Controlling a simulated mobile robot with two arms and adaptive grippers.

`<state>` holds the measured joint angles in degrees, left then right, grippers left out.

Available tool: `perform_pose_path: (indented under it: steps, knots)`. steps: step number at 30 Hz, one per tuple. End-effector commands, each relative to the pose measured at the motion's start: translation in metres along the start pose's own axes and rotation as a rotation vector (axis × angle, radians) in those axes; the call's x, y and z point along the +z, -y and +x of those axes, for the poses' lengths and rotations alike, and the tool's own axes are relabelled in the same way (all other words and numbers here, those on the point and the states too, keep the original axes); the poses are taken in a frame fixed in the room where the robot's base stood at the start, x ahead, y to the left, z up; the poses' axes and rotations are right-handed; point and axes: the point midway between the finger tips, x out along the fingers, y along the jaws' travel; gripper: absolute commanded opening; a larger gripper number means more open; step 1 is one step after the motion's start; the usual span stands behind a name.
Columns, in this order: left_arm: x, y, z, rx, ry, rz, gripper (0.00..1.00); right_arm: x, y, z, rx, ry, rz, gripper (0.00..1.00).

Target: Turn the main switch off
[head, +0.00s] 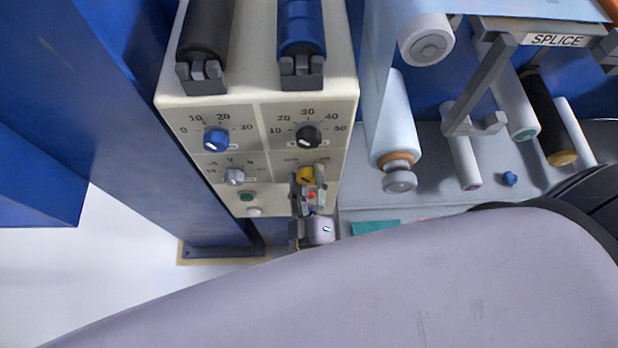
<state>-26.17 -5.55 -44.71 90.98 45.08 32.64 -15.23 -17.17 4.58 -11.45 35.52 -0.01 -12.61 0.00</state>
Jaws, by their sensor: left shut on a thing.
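The control panel (252,110) is a cream box at the upper middle of the head view. A yellow knob (305,174), which looks like the main switch, sits at its lower right. My left gripper (308,188) reaches up to this knob from below, its fingers around it and shut on it. The fingers partly hide the knob, so its pointer position cannot be read. A small red part (311,195) shows between the fingers. My right gripper is not in view.
The panel also has a blue knob (216,139), a black knob (308,136), a grey knob (234,177) and a green button (246,197). Film rollers (396,120) and a SPLICE sign (557,40) are at right. A blue post (130,120) stands left.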

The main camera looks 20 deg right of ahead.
Motion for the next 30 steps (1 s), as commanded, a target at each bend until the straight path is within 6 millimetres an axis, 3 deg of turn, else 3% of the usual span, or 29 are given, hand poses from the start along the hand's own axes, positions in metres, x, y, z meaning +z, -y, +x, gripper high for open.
perform_pose_path:
  steps: [2, 3, 12, 23, 30]
  knots:
    - [0.000, 0.000, 0.000, -0.001, 0.000, -0.004, 0.14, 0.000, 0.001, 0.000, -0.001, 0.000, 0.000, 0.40]
    - [0.000, 0.000, 0.000, -0.001, 0.000, -0.004, 0.42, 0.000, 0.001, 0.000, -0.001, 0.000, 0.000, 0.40]
    - [0.000, 0.000, 0.000, -0.001, 0.000, -0.002, 0.62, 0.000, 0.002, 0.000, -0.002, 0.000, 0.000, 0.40]
    - [0.000, 0.000, -0.005, -0.001, 0.001, 0.000, 0.62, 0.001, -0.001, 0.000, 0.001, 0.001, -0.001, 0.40]
    - [0.001, 0.001, -0.042, -0.002, 0.003, -0.001, 0.62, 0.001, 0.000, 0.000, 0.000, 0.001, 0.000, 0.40]
